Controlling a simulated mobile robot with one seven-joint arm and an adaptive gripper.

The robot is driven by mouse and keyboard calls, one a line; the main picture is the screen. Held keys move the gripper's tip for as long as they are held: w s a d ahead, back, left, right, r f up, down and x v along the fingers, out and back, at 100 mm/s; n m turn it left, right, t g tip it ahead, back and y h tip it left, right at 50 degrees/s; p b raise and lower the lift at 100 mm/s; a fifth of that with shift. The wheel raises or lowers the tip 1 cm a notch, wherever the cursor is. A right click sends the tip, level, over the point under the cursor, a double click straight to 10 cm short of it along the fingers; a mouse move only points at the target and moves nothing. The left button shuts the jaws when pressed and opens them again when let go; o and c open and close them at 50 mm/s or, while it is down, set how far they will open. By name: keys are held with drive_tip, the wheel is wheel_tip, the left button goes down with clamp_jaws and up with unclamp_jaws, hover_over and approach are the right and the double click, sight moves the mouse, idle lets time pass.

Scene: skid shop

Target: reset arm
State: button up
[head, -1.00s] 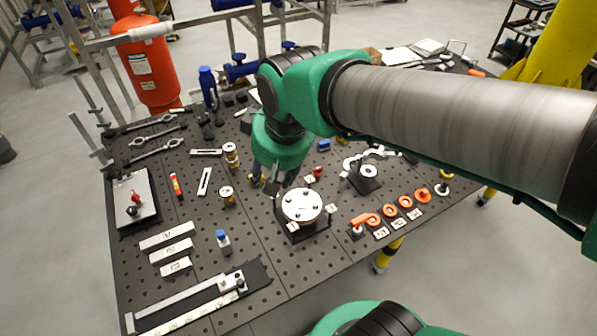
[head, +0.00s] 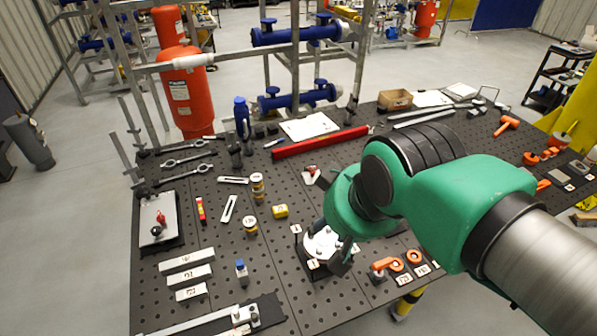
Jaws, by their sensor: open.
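My arm comes in from the right, and its green wrist (head: 352,208) hangs over the front middle of the perforated table (head: 225,285). My gripper (head: 340,258) is mostly hidden below the wrist; dark parts of it show at the round metal flange (head: 318,247) on its dark stand. It is open, and I see nothing held in it. Whether it touches the flange cannot be told.
Gauge blocks (head: 187,260), a blue-capped bottle (head: 242,270) and a tray (head: 160,222) occupy the left. A red bar (head: 320,142) and cardboard box (head: 395,99) lie at the back. Orange parts (head: 398,264) sit at the front right. A pipe frame (head: 295,85) stands behind.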

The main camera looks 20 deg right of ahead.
wheel_tip(320, 180, down, 12)
drive_tip(key=b, duration=1.1)
drive_tip(key=shift+r, duration=0.15)
